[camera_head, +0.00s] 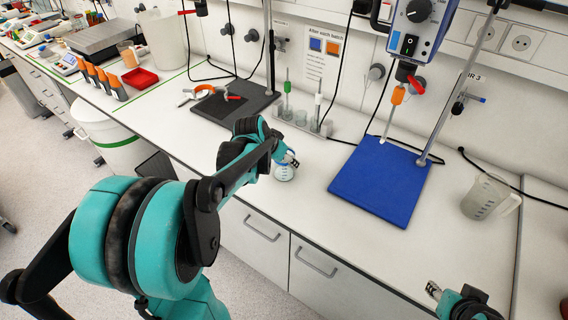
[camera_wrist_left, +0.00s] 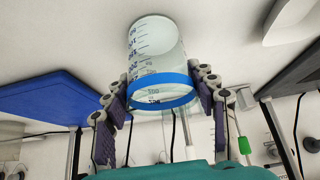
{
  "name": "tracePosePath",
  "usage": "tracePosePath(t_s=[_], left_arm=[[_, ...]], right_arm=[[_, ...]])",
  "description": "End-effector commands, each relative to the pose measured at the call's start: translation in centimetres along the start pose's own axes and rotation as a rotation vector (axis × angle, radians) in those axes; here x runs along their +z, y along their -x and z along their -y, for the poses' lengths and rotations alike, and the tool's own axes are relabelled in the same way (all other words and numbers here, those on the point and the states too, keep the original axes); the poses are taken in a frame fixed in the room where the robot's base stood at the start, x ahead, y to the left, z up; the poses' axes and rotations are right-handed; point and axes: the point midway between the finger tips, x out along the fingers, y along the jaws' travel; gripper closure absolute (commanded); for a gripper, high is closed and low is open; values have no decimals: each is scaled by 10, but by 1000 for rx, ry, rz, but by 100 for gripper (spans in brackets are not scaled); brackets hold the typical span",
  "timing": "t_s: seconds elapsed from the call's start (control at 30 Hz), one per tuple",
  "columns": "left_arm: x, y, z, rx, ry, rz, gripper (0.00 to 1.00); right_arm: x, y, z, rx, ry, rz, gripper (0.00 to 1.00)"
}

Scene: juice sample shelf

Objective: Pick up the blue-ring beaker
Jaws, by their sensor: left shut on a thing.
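The blue-ring beaker (camera_head: 285,173) is a small clear beaker at the front of the white bench, left of the blue mat. In the left wrist view, the beaker (camera_wrist_left: 155,50) shows dark graduations and a blue band. My left gripper (camera_head: 287,160) is shut on it, with its pads on opposite sides near the band in the left wrist view (camera_wrist_left: 160,97). I cannot tell whether the beaker's base touches the bench. My right gripper (camera_head: 450,295) shows only partly at the bottom right, away from the beaker; its opening is unclear.
A blue mat (camera_head: 375,185) lies under a stirrer stand to the right. A clear jug (camera_head: 488,197) stands at the far right. A black stand base (camera_head: 235,100) and a rack with small vessels (camera_head: 301,118) are behind the beaker. Bare bench lies right of it.

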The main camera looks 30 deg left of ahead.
Motion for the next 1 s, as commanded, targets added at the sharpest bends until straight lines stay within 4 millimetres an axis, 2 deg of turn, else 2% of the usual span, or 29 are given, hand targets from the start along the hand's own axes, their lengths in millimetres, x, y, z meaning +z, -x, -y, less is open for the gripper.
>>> tracePosePath(t_s=[0.37,0.77,1.0], left_arm=[[-4,7,0,0,0,1,84],[-24,37,0,0,0,0,84],[-19,56,-23,1,-1,0,84]], right_arm=[[-3,4,0,0,0,0,60],[-13,19,0,0,0,0,60],[-19,26,0,0,0,0,60]])
